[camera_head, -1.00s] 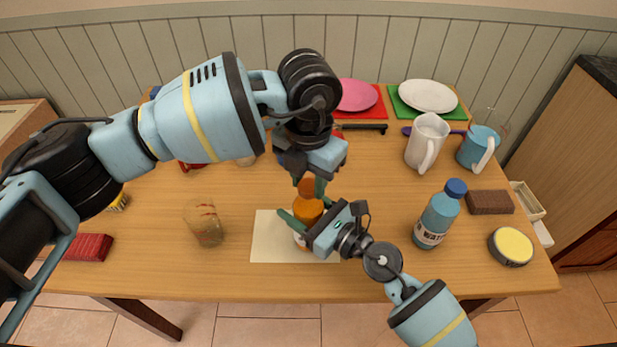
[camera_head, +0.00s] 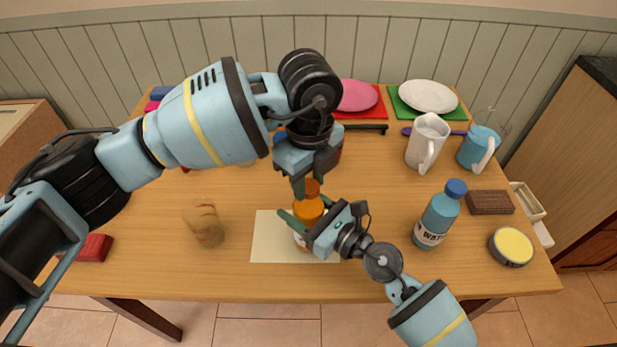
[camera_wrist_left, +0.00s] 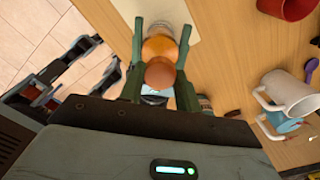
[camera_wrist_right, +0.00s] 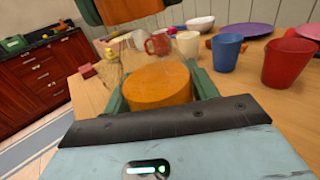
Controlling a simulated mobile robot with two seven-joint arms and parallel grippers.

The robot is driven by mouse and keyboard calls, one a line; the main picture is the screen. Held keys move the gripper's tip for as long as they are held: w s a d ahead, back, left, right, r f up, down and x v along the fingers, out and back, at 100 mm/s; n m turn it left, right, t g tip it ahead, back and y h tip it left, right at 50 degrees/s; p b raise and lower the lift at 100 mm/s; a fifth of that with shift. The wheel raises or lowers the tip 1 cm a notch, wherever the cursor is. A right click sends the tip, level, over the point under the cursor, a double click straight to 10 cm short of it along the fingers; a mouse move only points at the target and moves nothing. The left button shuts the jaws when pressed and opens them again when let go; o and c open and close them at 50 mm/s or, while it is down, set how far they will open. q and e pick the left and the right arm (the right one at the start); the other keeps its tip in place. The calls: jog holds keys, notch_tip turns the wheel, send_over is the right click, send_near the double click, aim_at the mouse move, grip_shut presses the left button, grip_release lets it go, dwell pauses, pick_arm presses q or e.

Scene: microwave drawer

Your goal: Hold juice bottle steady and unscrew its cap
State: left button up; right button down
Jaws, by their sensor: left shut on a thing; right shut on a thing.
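The orange juice bottle (camera_head: 307,212) stands upright on a cream mat (camera_head: 268,246); its orange body also shows in the right wrist view (camera_wrist_right: 157,84). My right gripper (camera_head: 311,216) is shut around its sides. Its orange-brown cap (camera_head: 312,187) is between the fingers of my left gripper (camera_head: 313,184), which is shut on it from above. In the right wrist view the cap (camera_wrist_right: 125,10) is above the bottle, with a visible gap between them. In the left wrist view the cap (camera_wrist_left: 160,74) overlaps the bottle (camera_wrist_left: 158,47).
A clear glass (camera_head: 205,225) with red marks stands left of the mat. A blue water bottle (camera_head: 438,215), brown block (camera_head: 490,202) and yellow-topped tin (camera_head: 511,247) stand right. A white pitcher (camera_head: 426,142) and blue mug (camera_head: 478,148) stand behind. The table's front centre is clear.

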aim_at(309, 185)
pick_arm(q)
jog(key=shift+r, duration=0.45)
dwell(0.5)
jog(key=shift+r, duration=0.65)
jog(key=shift+r, duration=0.1)
jog(key=shift+r, duration=1.9)
pick_arm(e)
jog(key=shift+c, duration=1.9)
grip_release()
